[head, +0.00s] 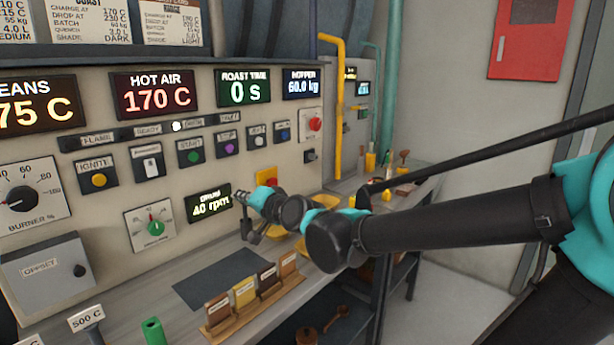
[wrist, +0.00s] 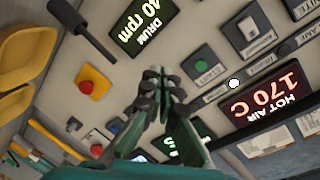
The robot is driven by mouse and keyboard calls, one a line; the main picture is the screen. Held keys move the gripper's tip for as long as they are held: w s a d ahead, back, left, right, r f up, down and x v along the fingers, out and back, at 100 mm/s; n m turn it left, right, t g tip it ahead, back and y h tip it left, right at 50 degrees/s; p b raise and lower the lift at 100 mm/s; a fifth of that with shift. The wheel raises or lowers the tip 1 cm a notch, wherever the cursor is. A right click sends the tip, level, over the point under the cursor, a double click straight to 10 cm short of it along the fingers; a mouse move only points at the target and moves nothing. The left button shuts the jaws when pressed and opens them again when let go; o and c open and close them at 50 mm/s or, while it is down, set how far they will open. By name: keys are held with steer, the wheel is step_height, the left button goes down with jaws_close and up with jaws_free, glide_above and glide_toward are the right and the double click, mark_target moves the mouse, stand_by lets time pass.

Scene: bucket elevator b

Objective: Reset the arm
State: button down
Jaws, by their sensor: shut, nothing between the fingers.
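My arm (head: 455,217) reaches in from the right to the control panel (head: 225,150). My gripper (head: 249,228) is in front of the panel's lower right, over the ledge and near the drum display (head: 208,203) reading 40 rpm. In the wrist view my gripper (wrist: 160,76) is shut and empty, its fingertips together. That view shows the panel turned, with the drum display (wrist: 142,25), a green button (wrist: 200,65) and a red button (wrist: 88,86) on a yellow plate. In the head view my gripper partly hides this yellow plate (head: 267,174). I cannot tell whether the fingertips touch the panel.
A rack (head: 220,326) of labelled samples and a dark mat (head: 228,277) lie on the ledge below my gripper. Yellow bowls (wrist: 22,55) are close by, partly hidden by my arm in the head view. A yellow pipe (head: 338,110) stands behind. Open floor shows at the lower right.

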steer(key=w+d+f+n+g+h, duration=0.1)
steer(key=w+d+f+h, duration=0.15)
steer(key=d+f, duration=0.5)
steer(key=w+d+f+n+h, duration=0.1)
steer(key=d+f+h, duration=0.3)
steer(key=d, duration=0.6)
steer(key=s+d+f+g+h, duration=0.25)
steer(key=d+f, duration=0.25)
steer(key=d, duration=0.5)
steer(key=s+d+f+g+h, duration=0.1)
steer(key=s+d+f+h, duration=0.15)
steer(key=d+f, duration=0.5)
steer(key=s+d+f+g, duration=0.1)
steer(key=s+f, duration=0.1)
steer(key=s, duration=0.4)
steer(key=s+d+f+g, duration=0.1)
steer(key=s+f+g, duration=0.1)
steer(key=s, duration=0.5)
steer(key=shift+f, duration=0.7)
steer(key=shift+s, duration=0.1)
